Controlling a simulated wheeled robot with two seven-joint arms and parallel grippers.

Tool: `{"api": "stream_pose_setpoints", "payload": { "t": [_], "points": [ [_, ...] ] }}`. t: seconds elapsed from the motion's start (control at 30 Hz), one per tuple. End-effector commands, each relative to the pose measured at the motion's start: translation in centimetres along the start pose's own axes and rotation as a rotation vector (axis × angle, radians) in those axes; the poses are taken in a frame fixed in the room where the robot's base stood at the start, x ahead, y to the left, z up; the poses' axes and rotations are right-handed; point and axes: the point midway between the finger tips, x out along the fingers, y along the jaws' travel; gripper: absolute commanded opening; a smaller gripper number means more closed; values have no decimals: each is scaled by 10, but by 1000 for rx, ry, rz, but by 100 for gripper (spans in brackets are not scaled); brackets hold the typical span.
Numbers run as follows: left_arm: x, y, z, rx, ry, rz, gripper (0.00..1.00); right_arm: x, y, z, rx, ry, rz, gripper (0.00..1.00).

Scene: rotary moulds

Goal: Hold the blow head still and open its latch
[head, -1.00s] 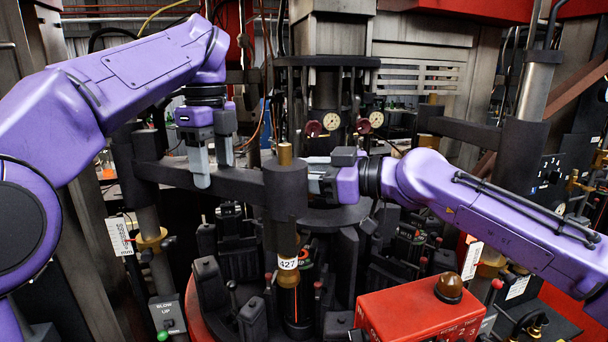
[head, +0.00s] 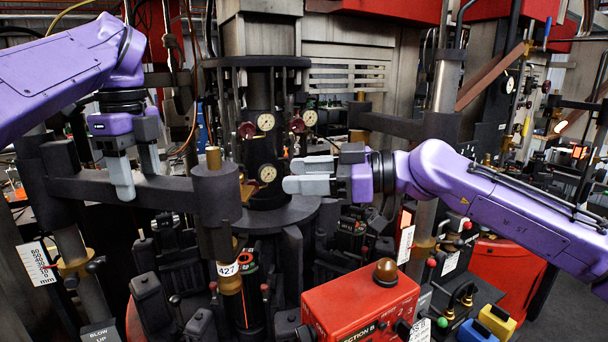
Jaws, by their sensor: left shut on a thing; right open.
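The blow head is a dark arm (head: 80,188) ending in an upright dark cylinder (head: 215,190) with a brass pin on top and a tag reading 427 on its lower stem. My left gripper (head: 137,180) is shut on the dark arm, left of the cylinder, with a finger in front of the bar. My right gripper (head: 293,176) is open and empty, right of the cylinder and apart from it, its grey fingers pointing left. I cannot clearly make out the latch.
A red control box (head: 360,305) with a brown dome stands at the front right. Pressure gauges (head: 266,122) sit on the column behind. A second dark arm (head: 400,124) is at right. Dark mould parts (head: 155,300) crowd the space below.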

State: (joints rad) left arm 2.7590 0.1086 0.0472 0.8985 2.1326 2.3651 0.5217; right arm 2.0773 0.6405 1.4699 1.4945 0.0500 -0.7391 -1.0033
Motion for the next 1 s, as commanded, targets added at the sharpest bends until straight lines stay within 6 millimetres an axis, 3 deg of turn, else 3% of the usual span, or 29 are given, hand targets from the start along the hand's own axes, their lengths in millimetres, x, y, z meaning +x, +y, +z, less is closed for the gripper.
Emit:
{"api": "stream_pose_setpoints", "payload": {
  "t": [0.47,0.5,0.57,1.0],
  "points": [
    [2,0,0,-1,-2,3,0,0,0,0,0,0,0,49],
    [2,0,0,-1,-1,3,66,0,0,0,0,0,0,49],
    [1,0,0,-1,-1,3,83,0,0,0,0,0,0,49],
    [-2,0,0,-1,0,0,83,0,1,-1,0,0,0,49]
  ]
}}
